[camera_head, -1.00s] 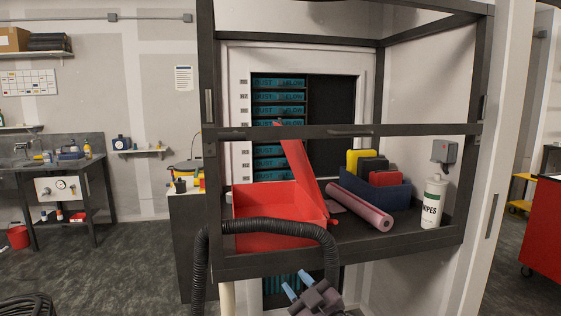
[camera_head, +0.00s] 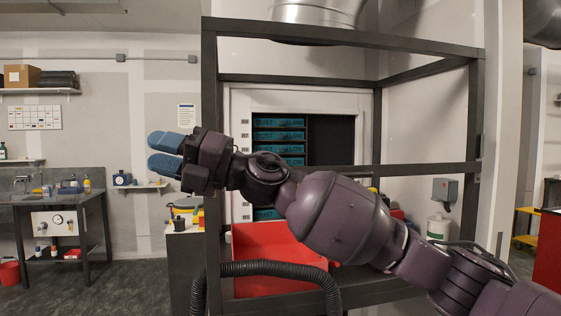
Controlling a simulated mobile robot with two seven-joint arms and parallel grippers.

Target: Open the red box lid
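The red box (camera_head: 265,262) stands on the bench inside the dark frame, low in the middle of the view. Its front and left part show; my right arm crosses in front of the rest. The lid is hidden behind the arm, so its angle cannot be told now. My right gripper (camera_head: 168,152) is raised at the left of the frame, well above and left of the box. Its two blue fingers are parted with nothing between them. My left gripper is not in view.
A black hose (camera_head: 275,268) arches in front of the box. The dark frame (camera_head: 211,130) surrounds the bench. A white wipes bottle (camera_head: 438,228) stands at the right. Other items beside the box are mostly covered by my arm. A side bench (camera_head: 75,205) stands far left.

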